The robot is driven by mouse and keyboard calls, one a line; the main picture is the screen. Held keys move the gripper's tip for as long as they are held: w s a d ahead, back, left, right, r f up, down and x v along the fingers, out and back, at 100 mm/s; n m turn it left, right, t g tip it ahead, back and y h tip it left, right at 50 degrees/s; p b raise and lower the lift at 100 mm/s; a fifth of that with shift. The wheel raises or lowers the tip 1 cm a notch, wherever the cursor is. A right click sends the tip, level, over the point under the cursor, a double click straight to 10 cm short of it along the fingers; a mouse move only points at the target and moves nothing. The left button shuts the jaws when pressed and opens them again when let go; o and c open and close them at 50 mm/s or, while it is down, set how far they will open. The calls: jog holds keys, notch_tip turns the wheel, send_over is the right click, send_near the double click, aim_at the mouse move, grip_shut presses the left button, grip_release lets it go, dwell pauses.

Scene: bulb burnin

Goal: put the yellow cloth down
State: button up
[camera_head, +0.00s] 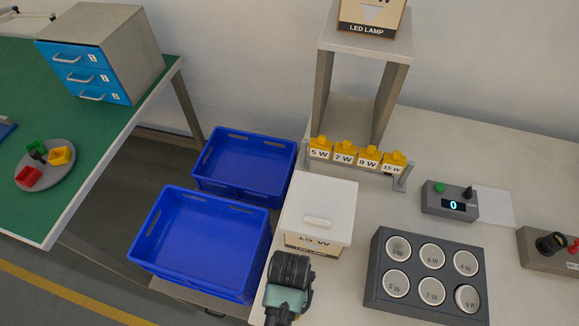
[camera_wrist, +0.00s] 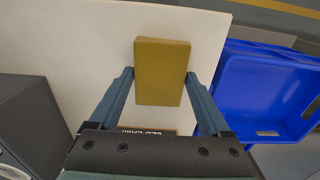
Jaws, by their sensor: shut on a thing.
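The yellow cloth (camera_wrist: 162,72) shows in the wrist view as a flat, mustard-yellow rectangular pad. My gripper (camera_wrist: 160,78) is shut on it, with a blue-grey finger at each side edge. The white worktop shows behind the cloth; I cannot tell how high above it the cloth is. In the head view my gripper (camera_head: 288,285) is at the worktop's left front edge, and the cloth is hidden there.
A white-lidded box (camera_head: 318,208) stands just beyond my gripper. Blue crates (camera_head: 200,243) stand to the left. A dark holder (camera_head: 428,275) with several round, wattage-marked places stands to the right. A control box (camera_head: 449,202) and yellow-tagged rack (camera_head: 357,163) are farther back.

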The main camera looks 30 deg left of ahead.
jog(key=o, duration=1)
jog(key=shift+f, duration=0.15)
notch_tip(320, 180, up, 12)
jog(key=shift+r+p, duration=0.2)
jog(key=shift+p, duration=0.1)
